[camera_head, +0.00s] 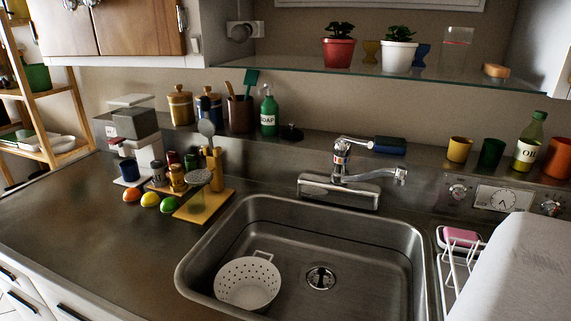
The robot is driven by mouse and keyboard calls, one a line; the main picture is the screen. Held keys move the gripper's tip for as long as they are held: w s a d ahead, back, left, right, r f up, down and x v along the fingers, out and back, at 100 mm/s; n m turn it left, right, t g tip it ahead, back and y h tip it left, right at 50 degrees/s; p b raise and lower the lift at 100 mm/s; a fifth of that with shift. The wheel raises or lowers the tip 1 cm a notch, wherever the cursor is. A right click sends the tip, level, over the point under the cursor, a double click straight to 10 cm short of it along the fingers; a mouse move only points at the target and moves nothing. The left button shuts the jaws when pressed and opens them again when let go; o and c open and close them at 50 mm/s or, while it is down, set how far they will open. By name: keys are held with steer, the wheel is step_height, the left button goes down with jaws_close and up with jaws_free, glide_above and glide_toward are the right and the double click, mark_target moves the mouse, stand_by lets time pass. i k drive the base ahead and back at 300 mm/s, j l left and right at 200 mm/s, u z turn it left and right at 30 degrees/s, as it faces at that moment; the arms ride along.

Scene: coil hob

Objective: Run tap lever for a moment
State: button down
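The chrome tap (341,158) stands on a metal base plate behind the sink (188,262). Its lever (354,141) sits on top and points right, its end close to a dark blue object (389,145); I cannot tell whether they touch. The spout (375,179) reaches right over the basin's back edge. No water shows at the spout. My gripper is not in view, so its distance from the lever and its state are hidden.
A white colander (247,283) sits in the basin, left of the drain (320,278). A glass shelf (330,68) with pots hangs above. Cups and an oil bottle (528,143) stand right. A large pale shape hides the lower right. The left counter front is clear.

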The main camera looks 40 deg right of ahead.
mark_target(366, 144)
steer(key=k+z, duration=0.1)
steer(key=k, duration=0.5)
steer(key=k+l+z, duration=0.1)
steer(key=k, duration=0.55)
steer(key=z, duration=1.25)
steer(key=i+j, duration=0.1)
steer(key=j, duration=0.4)
steer(key=i+j+z, duration=0.15)
steer(key=j, duration=0.35)
steer(key=i+j, duration=0.4)
